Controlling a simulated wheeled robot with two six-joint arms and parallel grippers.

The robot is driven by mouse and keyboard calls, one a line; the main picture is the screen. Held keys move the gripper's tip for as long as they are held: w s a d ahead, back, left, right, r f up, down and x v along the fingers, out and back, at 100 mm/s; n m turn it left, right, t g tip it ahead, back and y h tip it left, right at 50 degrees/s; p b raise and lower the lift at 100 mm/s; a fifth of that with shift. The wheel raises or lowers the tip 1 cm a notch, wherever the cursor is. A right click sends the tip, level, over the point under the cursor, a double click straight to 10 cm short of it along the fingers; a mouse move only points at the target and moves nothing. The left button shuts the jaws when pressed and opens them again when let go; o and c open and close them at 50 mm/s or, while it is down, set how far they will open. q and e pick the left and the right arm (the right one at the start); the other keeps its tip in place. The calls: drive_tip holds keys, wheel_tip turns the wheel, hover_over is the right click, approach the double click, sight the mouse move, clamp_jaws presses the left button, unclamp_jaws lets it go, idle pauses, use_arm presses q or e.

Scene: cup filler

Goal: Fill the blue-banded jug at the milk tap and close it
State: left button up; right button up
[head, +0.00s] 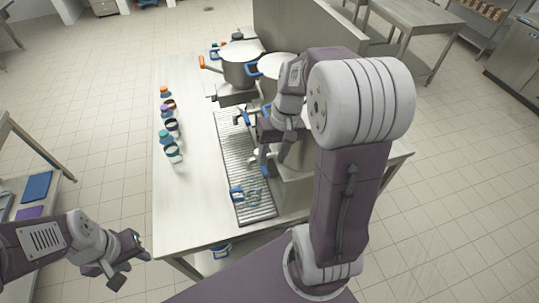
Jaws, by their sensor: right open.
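A clear vessel with blue parts (252,196) stands at the near end of the ribbed drip grate (262,214); I cannot tell whether it is the blue-banded jug or how full it is. Several small coloured containers stand in a row on the left of the table, one with a teal top (173,151). A tap (239,115) reaches over the grate; which tap is for milk is unclear. My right gripper (277,148) is open above the grate, partly hidden by my arm. My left gripper (131,266) is open and empty, off the table at lower left.
A large steel pot (240,66) stands at the back of the metal table (191,205), with more vessels behind my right arm. The table's left strip is mostly bare. A side shelf with a blue item (37,187) is at far left.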

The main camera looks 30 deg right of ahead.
sight(266, 173)
drive_tip(key=f, duration=0.1)
drive_tip(key=a+f, duration=0.1)
drive_tip(key=f, duration=0.3)
drive_tip(key=shift+s+a+f+p, duration=0.1)
drive_tip(key=shift+a+f+p, duration=0.05)
drive_tip(key=shift+a+p, duration=0.25)
drive_tip(key=shift+w+d+f, duration=0.2)
drive_tip(key=shift+w+f, duration=0.15)
drive_tip(key=shift+f, duration=0.1)
drive_tip(key=shift+s+a+r, duration=0.1)
drive_tip(key=shift+s, duration=0.1)
clamp_jaws()
